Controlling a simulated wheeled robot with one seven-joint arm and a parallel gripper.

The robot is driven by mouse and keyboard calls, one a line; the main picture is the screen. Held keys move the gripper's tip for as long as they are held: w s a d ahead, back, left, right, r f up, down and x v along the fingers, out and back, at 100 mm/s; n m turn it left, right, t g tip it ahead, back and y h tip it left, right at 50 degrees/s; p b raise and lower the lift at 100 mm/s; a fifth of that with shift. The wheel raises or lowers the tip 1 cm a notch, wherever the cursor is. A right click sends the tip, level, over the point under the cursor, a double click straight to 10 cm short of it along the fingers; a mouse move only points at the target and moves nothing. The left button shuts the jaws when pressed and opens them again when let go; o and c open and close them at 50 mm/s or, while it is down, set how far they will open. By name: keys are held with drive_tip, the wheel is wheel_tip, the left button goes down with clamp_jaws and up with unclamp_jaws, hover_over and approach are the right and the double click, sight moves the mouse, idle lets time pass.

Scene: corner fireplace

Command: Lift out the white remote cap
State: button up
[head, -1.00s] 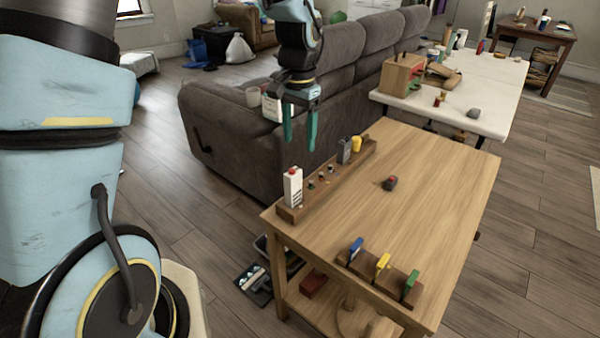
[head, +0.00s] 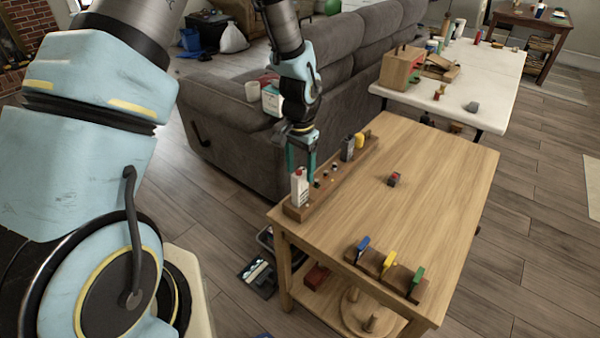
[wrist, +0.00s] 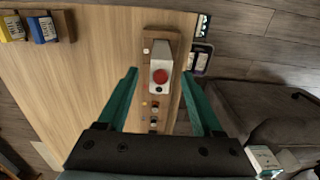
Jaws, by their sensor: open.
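The white remote cap (head: 299,188) is a white upright block at the near left end of a brown wooden strip (head: 330,180) on the table. In the wrist view the white cap (wrist: 159,60) has a round red spot on its face. My gripper (head: 300,165) is open and empty, just above and behind the cap in the head view. In the wrist view its teal fingers (wrist: 161,72) lie on either side of the cap with gaps; I cannot tell if the tips are level with it.
Several small knobs line the strip, with a grey block (head: 348,148) and a yellow piece (head: 360,140) at its far end. A red and dark object (head: 394,179) lies mid-table. A rack (head: 385,268) holds blue, yellow and green pieces. The sofa (head: 235,95) stands behind.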

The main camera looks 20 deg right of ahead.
drive_tip(key=shift+c, duration=0.3)
clamp_jaws()
idle(0.3)
